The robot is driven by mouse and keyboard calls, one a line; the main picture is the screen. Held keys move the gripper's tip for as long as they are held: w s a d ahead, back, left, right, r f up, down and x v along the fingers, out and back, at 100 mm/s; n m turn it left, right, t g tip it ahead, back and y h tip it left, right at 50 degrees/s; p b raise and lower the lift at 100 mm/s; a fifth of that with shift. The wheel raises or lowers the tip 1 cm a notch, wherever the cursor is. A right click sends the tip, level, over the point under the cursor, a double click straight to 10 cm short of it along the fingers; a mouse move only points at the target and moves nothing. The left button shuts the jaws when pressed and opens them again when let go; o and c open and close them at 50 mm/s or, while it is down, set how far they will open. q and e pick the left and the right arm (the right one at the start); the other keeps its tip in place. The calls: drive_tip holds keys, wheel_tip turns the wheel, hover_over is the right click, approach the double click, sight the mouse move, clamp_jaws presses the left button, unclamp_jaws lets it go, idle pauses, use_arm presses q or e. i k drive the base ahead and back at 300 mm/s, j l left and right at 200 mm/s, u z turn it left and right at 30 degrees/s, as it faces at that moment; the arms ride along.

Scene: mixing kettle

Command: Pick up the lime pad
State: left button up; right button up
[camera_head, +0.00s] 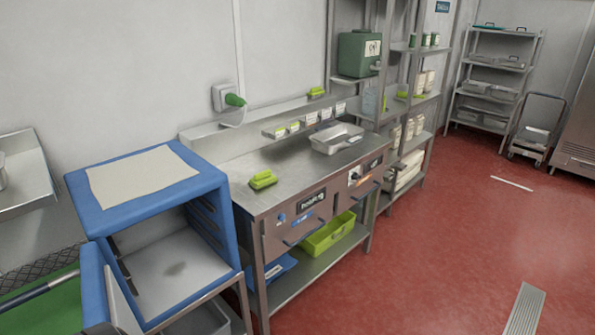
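A lime pad (263,180) lies on the left part of the steel counter (285,165), close to its front left corner. It looks like a small block with a ridged or stacked top. A similar lime item (316,92) rests on the narrow wall ledge above the counter. Another lime item (402,95) is on the shelving at the right.
A blue open-fronted cabinet (85,218) stands left of the counter. A metal tray (337,139) sits at the counter's back right. A lime bin (328,234) is on the shelf below. Red floor (430,260) is open in front, with a grate (525,310) at right.

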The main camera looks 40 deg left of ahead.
sight(262, 180)
drive_tip(key=i+u, duration=0.4)
drive_tip(key=i+l+u, duration=0.35)
drive_tip(key=i, duration=0.25)
drive_tip(key=i+l+u, duration=0.2)
drive_tip(key=i+u, duration=0.2)
drive_tip(key=i, duration=0.1)
